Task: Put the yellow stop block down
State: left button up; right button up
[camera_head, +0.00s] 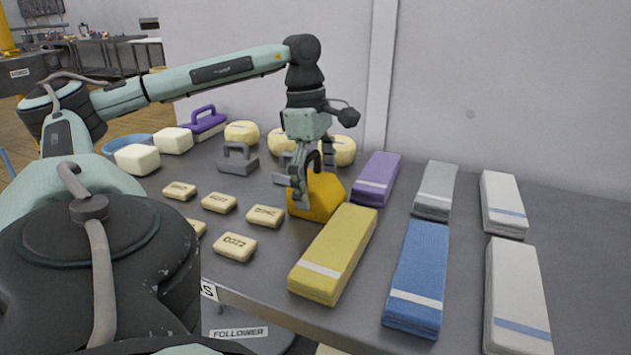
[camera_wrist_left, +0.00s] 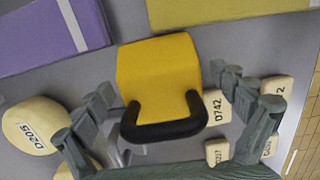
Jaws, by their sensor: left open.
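The yellow stop block (camera_head: 322,201) sits on the grey table (camera_head: 255,280) among folded cloths and pale blocks. It is a wedge-like yellow block with a black loop handle. My left gripper (camera_head: 312,175) is right over it, pointing down, with fingers apart on either side of the handle. In the left wrist view the stop block (camera_wrist_left: 160,68) lies between the two open fingers (camera_wrist_left: 163,85), and its black handle (camera_wrist_left: 168,131) faces the palm. Neither finger visibly presses on it. My right gripper is not in view.
A yellow folded cloth (camera_head: 335,255) and a purple one (camera_head: 377,179) lie close to the right of the block. Small labelled pale blocks (camera_head: 265,215) lie to its left. A grey handled block (camera_head: 238,158) and round pale pieces (camera_head: 242,133) stand behind. A wall closes the back.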

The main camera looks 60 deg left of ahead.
pick_arm(q)
jog(key=shift+f, duration=0.25)
jog(key=c, duration=1.9)
jog(key=shift+r, duration=0.1)
